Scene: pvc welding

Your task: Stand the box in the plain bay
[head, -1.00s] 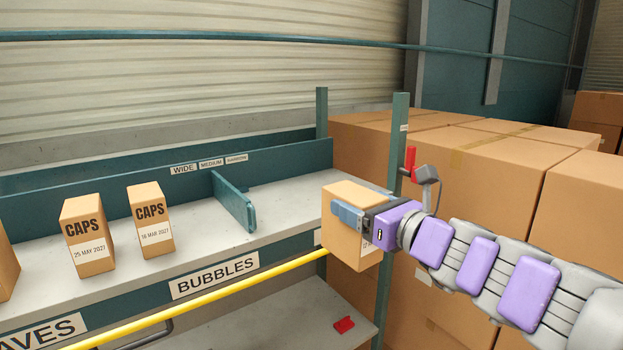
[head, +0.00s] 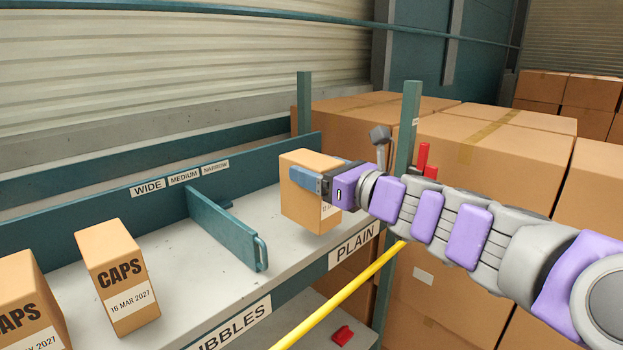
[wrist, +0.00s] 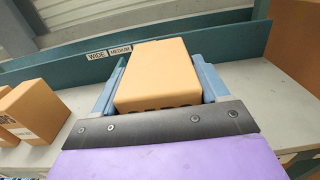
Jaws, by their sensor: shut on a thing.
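A tan cardboard box (head: 312,212) with a white date label is held in my gripper (head: 310,180), whose blue fingers are shut on its sides. It also shows between the fingers in the wrist view (wrist: 156,72). The box is upright, over the right part of the shelf, behind the PLAIN label (head: 354,246). I cannot tell whether its base touches the shelf. The plain bay (head: 290,258) lies right of the teal divider (head: 228,226) and holds no other box.
Two CAPS boxes (head: 120,275) (head: 30,305) stand left of the divider. A teal post (head: 405,160) with a red part (head: 424,160) rises at the shelf's right end. A yellow rail (head: 345,290) runs along the front. Large cartons (head: 500,160) are stacked at right.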

